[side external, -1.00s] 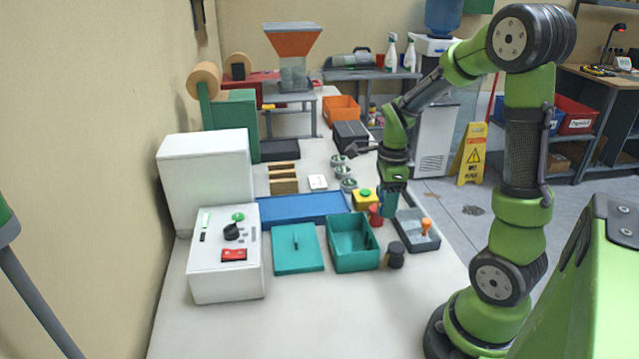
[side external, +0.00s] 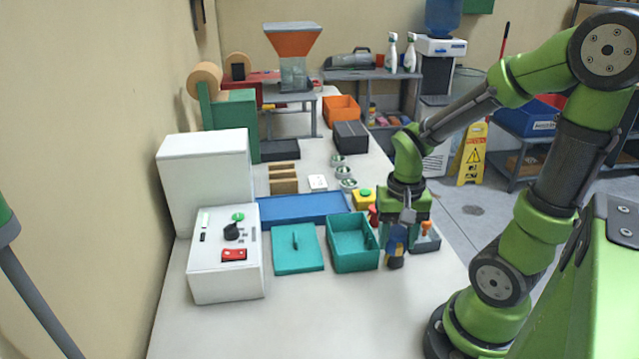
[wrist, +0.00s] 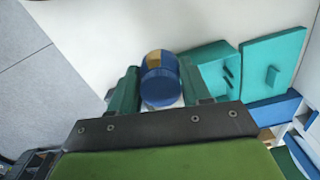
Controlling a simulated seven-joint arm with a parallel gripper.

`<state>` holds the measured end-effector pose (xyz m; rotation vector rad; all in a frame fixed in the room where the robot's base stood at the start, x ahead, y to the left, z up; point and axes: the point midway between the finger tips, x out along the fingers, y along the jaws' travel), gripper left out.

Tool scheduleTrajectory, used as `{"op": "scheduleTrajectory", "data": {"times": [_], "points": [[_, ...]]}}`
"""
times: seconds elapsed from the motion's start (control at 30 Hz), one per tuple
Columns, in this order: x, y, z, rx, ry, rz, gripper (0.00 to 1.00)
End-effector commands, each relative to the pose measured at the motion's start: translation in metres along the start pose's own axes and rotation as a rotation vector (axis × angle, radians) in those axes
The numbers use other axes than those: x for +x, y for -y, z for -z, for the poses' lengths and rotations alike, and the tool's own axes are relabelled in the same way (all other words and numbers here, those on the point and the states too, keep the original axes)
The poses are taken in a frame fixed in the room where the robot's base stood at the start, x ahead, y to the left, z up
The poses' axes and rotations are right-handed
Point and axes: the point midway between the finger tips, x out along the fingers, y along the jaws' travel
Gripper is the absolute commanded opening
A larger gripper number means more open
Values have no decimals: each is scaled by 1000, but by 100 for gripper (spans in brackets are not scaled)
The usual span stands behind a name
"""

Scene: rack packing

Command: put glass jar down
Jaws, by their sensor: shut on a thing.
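My gripper (side external: 397,238) points down just right of the open teal bin (side external: 355,262). It is shut on a blue-topped jar (wrist: 160,82), which sits between the two teal fingers in the wrist view. The jar's blue and yellowish side also shows below my gripper in the side view (side external: 396,250). A dark patch shows at its lower end, close to the white table; I cannot tell whether the jar touches the table. The jar's lower part is hidden in the wrist view.
A flat teal lid (side external: 298,255) lies left of the bin. A red item (side external: 373,215) and a yellow box with a green button (side external: 363,200) stand behind my gripper. A grey tray (side external: 428,241) is to the right. The white table's front (side external: 340,320) is clear.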

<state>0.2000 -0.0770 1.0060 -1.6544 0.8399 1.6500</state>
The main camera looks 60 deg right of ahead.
Motion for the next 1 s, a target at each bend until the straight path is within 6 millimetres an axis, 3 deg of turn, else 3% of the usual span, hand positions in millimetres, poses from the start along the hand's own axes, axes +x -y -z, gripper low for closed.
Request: {"op": "scheduleTrajectory", "data": {"times": [0.53,0.8,1.0], "points": [[13,70,109,-3,1,0,14],[16,85,131,-2,1,0,14],[45,84,130,-2,4,-1,14]]}}
